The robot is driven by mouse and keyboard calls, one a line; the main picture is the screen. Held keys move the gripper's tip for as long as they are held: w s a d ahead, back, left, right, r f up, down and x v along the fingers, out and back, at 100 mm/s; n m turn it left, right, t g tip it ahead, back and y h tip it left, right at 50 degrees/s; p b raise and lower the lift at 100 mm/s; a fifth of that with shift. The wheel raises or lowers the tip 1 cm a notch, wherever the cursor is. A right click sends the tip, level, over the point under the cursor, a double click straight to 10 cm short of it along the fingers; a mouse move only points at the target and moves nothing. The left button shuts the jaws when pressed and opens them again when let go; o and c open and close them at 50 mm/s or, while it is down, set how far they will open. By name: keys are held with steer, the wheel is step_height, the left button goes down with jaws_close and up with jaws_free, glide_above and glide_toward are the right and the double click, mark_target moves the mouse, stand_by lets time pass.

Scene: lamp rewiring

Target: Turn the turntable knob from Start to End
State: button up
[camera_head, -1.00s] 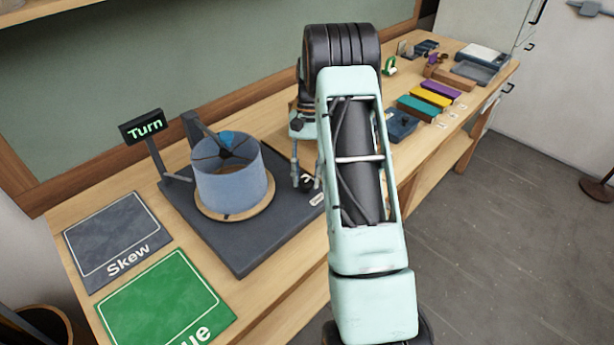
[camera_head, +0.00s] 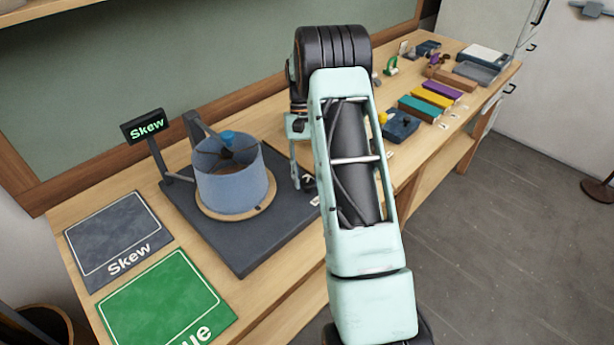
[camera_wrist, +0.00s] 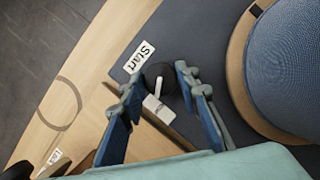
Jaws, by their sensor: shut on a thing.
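The turntable knob (camera_wrist: 155,72) is dark and round with a white pointer. It sits at the corner of the dark turntable base (camera_head: 240,258). My gripper (camera_wrist: 158,80) has its fingers on either side of the knob and is shut on it. The white Start label (camera_wrist: 139,57) lies just beyond the knob. The pointer faces away from Start, towards another white label (camera_wrist: 158,109) whose text I cannot read. A blue lampshade (camera_head: 232,185) stands upright on the wooden turntable disc (camera_head: 237,214). In the head view my gripper (camera_head: 302,184) is partly hidden by my arm.
A small display (camera_head: 146,127) behind the base reads "Skew". A grey Skew mat (camera_head: 112,235) and a green mat (camera_head: 160,305) lie at the left. Coloured trays (camera_head: 430,97) and a blue box (camera_head: 401,126) stand farther along the bench (camera_head: 285,282).

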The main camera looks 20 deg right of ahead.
steer(key=o, duration=1.1)
steer(key=shift+r, duration=0.1)
steer(key=v, duration=1.1)
steer(key=shift+w+r, duration=0.25)
steer(key=shift+r, duration=0.1)
